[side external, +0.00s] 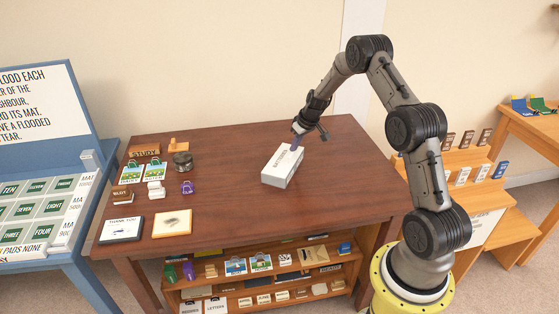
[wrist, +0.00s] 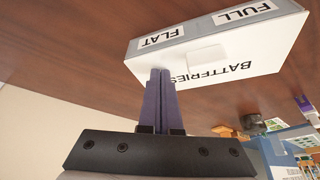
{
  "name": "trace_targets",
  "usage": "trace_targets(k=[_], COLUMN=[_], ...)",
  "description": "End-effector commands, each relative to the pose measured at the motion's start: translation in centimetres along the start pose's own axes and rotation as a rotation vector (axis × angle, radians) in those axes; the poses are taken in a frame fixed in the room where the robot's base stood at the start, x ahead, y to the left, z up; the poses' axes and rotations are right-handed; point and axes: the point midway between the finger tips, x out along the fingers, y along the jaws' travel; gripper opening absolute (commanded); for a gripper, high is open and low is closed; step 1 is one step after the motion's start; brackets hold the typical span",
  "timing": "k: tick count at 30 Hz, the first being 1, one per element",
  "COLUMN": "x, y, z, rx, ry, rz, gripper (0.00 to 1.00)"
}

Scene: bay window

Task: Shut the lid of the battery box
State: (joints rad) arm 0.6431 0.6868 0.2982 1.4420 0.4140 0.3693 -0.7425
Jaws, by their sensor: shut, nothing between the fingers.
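The battery box (side external: 281,165) is a white box on the brown table, right of its middle. The lid (side external: 283,160) appears to lie flat on the box, with no gap visible. My gripper (side external: 297,139) is at the far end of the box, fingers pointing down. Its fingers (wrist: 160,74) are together and empty, overlapping the box's edge in the wrist view. I cannot tell whether they touch it.
Small cards, blocks, a dark round tin (side external: 182,161) and a purple item (side external: 187,187) stand on the table's left part. Two flat pads (side external: 171,223) lie near the front left edge. The table around the box is clear. A blue stand (side external: 45,230) is at left.

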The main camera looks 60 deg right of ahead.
Motion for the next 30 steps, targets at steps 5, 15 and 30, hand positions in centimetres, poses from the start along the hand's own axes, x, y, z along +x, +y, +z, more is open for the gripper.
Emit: trace_targets(k=[5, 15, 30], x=[0.0, -0.6, -3.9], y=[0.0, 0.0, 0.0], z=[0.0, -0.3, -1.7], rx=[0.000, -0.002, -0.001], ry=[0.000, 0.002, 0.001], rz=[0.000, 0.000, 0.000], gripper=[0.00, 0.00, 0.00])
